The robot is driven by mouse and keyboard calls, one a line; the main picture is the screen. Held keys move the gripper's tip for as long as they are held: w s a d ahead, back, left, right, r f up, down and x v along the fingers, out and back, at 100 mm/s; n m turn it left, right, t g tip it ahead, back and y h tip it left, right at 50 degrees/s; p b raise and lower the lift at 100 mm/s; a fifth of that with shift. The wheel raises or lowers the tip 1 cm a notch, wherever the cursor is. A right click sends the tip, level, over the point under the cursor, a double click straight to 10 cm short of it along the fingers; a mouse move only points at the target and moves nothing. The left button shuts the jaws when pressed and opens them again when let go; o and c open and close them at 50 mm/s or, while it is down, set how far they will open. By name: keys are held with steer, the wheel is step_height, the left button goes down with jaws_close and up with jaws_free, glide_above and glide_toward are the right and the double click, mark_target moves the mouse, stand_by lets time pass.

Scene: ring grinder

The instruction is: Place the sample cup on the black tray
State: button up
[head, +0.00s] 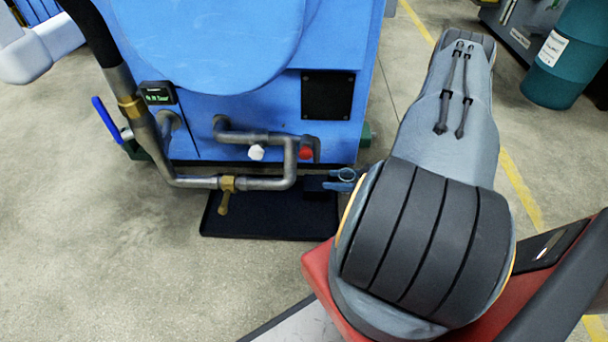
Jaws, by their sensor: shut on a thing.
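The black tray (268,222) lies flat on the floor at the foot of the blue machine, under its pipes. My gripper (336,183) is over the tray's right end, low down, and mostly hidden behind my own arm. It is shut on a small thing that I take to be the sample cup. Only small blue-grey parts and a dark block show there, so the cup's outline and tilt are unclear. I cannot tell whether the cup touches the tray.
The blue machine (225,95) stands behind the tray. A grey pipe with a brass valve (227,184) hangs over the tray's left part. A white knob (256,152) and a red knob (305,153) are above it. A teal drum (566,55) stands far right. The floor at left is clear.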

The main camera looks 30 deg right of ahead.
mark_target(340, 173)
steer(key=w+a+b, duration=0.1)
steer(key=w, duration=0.1)
steer(key=w+a+b, duration=0.1)
steer(key=w+a, duration=0.1)
steer(key=w, duration=0.1)
steer(key=w+a+b, duration=0.1)
steer(key=w, duration=0.1)
steer(key=shift+w+a, duration=0.15)
steer(key=shift+a, duration=0.25)
steer(key=b+x, duration=0.2)
steer(key=x, duration=0.1)
steer(key=shift+w+a+r, duration=0.15)
steer(key=shift+w, duration=0.05)
steer(key=shift+f, duration=0.35)
steer(key=shift+f, duration=0.15)
steer(key=o, duration=1.1)
steer(key=shift+s, duration=0.1)
steer(key=shift+c, duration=0.2)
steer(key=shift+r, duration=0.2)
steer(key=p+v, duration=0.4)
steer(key=v, duration=0.8)
steer(key=shift+p, duration=0.3)
